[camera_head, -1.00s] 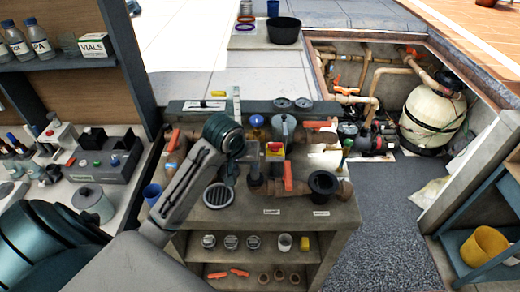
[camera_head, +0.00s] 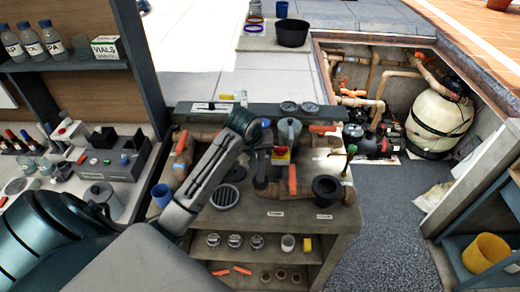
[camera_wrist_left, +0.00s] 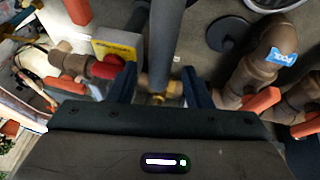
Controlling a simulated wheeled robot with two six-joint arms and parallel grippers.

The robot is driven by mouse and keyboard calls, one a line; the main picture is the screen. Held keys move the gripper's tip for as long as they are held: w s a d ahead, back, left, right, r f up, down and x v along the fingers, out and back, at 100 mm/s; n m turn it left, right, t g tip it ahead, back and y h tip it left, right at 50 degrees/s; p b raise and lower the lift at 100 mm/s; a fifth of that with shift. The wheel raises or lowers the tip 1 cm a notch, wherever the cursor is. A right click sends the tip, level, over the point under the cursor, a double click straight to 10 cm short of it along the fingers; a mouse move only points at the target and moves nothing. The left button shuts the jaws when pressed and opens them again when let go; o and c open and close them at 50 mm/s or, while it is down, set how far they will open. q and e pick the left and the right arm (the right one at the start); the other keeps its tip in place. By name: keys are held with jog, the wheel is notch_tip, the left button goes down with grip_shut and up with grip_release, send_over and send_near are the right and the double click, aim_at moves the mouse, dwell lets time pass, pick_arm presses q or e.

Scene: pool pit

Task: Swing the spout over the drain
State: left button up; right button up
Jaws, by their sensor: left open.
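In the left wrist view, a dark grey tube (camera_wrist_left: 168,30), which looks like the spout, runs down to a brass fitting (camera_wrist_left: 158,90). My left gripper (camera_wrist_left: 160,80) is open, with one finger on each side of this tube near the fitting. I cannot tell whether either finger touches it. My right gripper is not in view.
An orange valve handle (camera_head: 292,180) and a black funnel-like cup (camera_head: 326,189) stand right of the drain. A red-and-yellow switch box (camera_head: 280,154) is close behind, and its yellow plate (camera_wrist_left: 118,45) shows beside my left finger. A blue cup (camera_head: 162,195) stands at the bench's left.

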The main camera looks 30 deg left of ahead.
pick_arm(q)
jog(key=shift+w+f, duration=0.2)
jog(key=shift+f, duration=0.3)
grip_shut()
